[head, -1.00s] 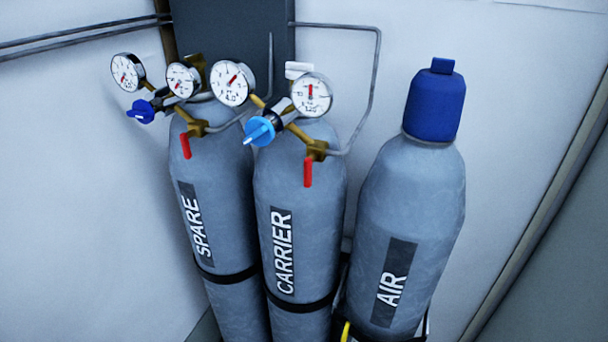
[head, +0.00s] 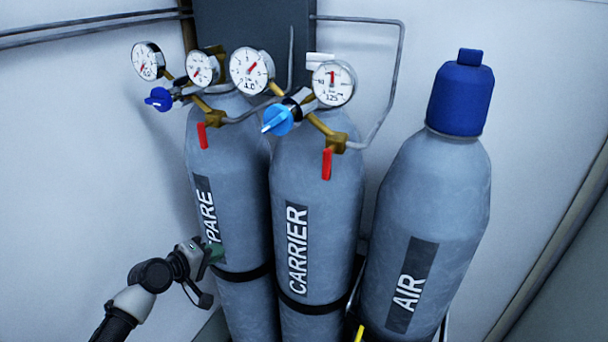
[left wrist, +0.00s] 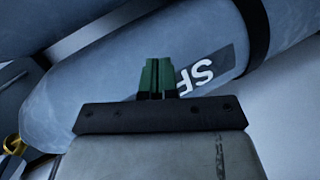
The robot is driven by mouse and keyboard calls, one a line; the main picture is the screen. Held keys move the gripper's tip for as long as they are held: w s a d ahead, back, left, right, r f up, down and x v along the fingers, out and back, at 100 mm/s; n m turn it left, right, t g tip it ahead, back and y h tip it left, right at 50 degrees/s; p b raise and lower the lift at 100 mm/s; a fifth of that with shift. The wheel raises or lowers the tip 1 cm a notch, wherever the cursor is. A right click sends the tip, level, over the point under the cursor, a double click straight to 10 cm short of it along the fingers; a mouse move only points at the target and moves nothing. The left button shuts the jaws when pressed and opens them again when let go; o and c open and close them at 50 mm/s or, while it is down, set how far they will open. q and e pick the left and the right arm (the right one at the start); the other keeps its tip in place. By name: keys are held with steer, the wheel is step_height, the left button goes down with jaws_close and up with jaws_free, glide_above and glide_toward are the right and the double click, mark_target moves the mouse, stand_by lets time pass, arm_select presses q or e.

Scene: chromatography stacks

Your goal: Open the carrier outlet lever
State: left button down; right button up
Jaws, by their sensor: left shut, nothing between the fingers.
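The carrier outlet lever (head: 327,165) is red and hangs straight down from the brass valve (head: 336,142) on the carrier cylinder (head: 318,215). My left gripper (head: 217,250) is in front of the spare cylinder (head: 228,165), below and to the left of the lever, and covers the start of the SPARE label. In the left wrist view its green fingers (left wrist: 158,77) are together with nothing between them, and the spare cylinder (left wrist: 110,90) fills much of the background. The lever cannot be made out there. My right gripper is not in view.
A similar red lever (head: 202,135) hangs on the spare cylinder. Gauges (head: 333,83) and a light blue knob (head: 278,120) sit above the carrier lever. The air cylinder (head: 455,190) with a blue cap stands at the right. Open space lies before the left wall.

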mark_target(327, 165)
arm_select(q)
steer(key=s+d+r+m+g+h, duration=0.1)
steer(key=s+d+r+h, duration=0.2)
steer(key=r, duration=0.6)
steer(key=s+d+r+m+g+h+b, duration=0.1)
steer(key=s+d+r+g+h, duration=0.1)
steer(key=r, duration=0.8)
steer(key=s+d+r+m+g+h, duration=0.1)
steer(key=s+d+r+m+h, duration=0.1)
steer(key=s+r, duration=0.3)
step_height(327, 165, up, 4)
steer(key=shift+d+r+g+h, duration=0.25)
steer(key=shift+d+g+h, duration=0.05)
steer(key=shift+d+h, duration=0.6)
steer(key=shift+s, duration=0.1)
steer(key=s+p+x, duration=0.1)
steer(key=p+x, duration=0.2)
steer(key=x, duration=0.3)
steer(key=s+d+p+x, duration=0.1)
steer(key=p+x, duration=0.2)
steer(key=x, duration=0.3)
steer(key=shift+d, duration=0.35)
